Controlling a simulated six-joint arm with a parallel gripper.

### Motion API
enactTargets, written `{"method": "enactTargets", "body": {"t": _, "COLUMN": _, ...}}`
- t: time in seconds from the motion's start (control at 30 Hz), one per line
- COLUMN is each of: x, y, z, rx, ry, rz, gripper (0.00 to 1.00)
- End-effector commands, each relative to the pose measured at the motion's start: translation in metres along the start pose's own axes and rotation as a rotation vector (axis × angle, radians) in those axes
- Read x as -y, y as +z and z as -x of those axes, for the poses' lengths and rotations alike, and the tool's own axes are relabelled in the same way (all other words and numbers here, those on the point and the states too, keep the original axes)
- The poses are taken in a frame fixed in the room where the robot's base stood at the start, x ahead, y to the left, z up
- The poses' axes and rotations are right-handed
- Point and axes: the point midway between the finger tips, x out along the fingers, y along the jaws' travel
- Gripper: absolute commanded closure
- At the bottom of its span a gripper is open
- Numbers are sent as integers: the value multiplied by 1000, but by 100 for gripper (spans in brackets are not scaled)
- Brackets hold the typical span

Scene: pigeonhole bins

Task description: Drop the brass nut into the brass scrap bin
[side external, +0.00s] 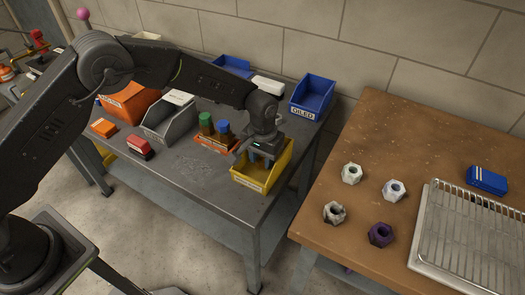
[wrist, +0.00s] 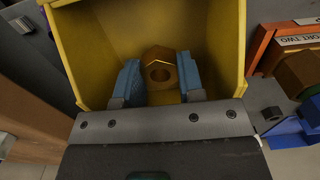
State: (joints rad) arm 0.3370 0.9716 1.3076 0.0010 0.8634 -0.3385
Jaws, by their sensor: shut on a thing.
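The brass nut (wrist: 158,72) is a golden-brown hex nut with a dark hole, seen in the wrist view between the two blue finger pads of my gripper (wrist: 160,82). My gripper is shut on it. The fingers and nut are inside the mouth of a yellow bin (wrist: 228,42), with its walls around them. In the side view the yellow bin (side external: 279,172) stands at the right front of the grey bench, and my gripper (side external: 261,161) points down into it. Its front label is too small to read. The nut is hidden there.
An orange rack (side external: 213,142) with bottles stands just left of the yellow bin. A blue bin marked OILED (side external: 314,92) is behind it. Grey (side external: 160,128) and orange (side external: 122,107) bins stand further left. Several nuts (side external: 393,190) and a wire tray (side external: 414,265) are on the wooden table.

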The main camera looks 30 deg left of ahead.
Motion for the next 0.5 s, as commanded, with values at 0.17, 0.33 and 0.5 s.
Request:
{"method": "enactTargets", "body": {"t": 0.17, "x": 0, "y": 0, "z": -3, "rx": -1, "ry": 0, "rz": 0, "gripper": 90}}
{"method": "enactTargets", "body": {"t": 0.33, "x": 0, "y": 0, "z": -3, "rx": -2, "ry": 1, "rz": 0, "gripper": 90}}
{"method": "enactTargets", "body": {"t": 0.5, "x": 0, "y": 0, "z": -3, "rx": -1, "ry": 1, "rz": 0, "gripper": 51}}
